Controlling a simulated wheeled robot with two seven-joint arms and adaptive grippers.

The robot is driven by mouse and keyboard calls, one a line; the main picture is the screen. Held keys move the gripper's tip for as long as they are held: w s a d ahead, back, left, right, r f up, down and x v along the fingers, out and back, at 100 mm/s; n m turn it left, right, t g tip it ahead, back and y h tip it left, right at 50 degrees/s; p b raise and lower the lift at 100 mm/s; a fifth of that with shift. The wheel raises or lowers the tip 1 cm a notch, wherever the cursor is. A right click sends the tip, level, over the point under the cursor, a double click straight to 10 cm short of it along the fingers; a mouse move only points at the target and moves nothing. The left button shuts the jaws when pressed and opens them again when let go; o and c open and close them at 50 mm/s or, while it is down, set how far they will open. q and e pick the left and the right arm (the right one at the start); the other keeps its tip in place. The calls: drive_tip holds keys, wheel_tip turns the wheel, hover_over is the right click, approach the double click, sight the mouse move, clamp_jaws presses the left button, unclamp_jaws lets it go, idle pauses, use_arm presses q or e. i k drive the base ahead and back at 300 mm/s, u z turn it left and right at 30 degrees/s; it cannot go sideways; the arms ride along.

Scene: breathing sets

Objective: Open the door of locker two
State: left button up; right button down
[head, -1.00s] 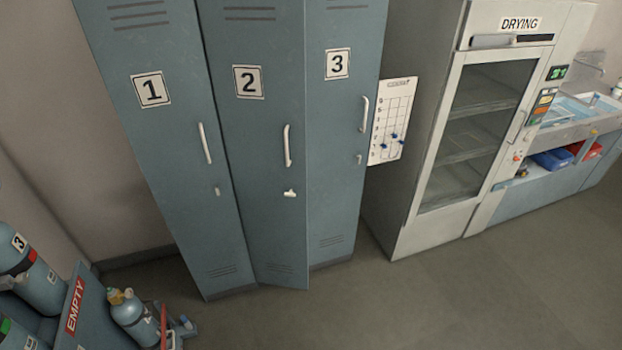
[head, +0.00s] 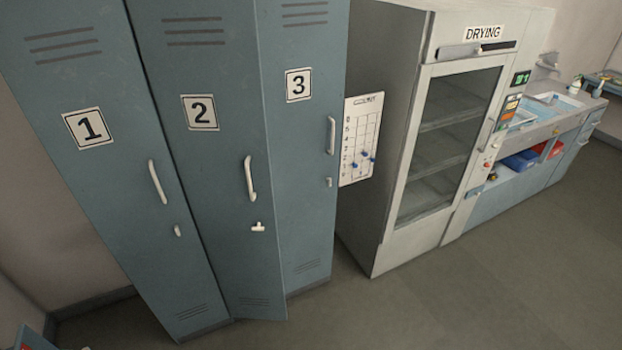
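The door of locker two (head: 215,170) is a tall blue-grey panel with a "2" label (head: 200,112). It stands slightly ajar, its right edge jutting out in front of locker three. Its white vertical handle (head: 250,178) is on the right side. The small white latch (head: 258,227) below the handle lies horizontal, while those on lockers one and three look upright. Neither of my grippers is in view.
Locker one (head: 100,165) and locker three (head: 305,150) flank it, both shut. A white chart (head: 359,140) hangs to the right, beside the drying cabinet (head: 440,140). A sink counter (head: 540,125) stands farther right. The floor (head: 430,300) in front is clear.

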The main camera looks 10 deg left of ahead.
sight(201, 58)
drive_tip(key=z, duration=0.3)
drive_tip(key=i, duration=0.85)
drive_tip(key=u, duration=0.65)
drive_tip(key=i, duration=0.9)
drive_tip(key=u, duration=0.75)
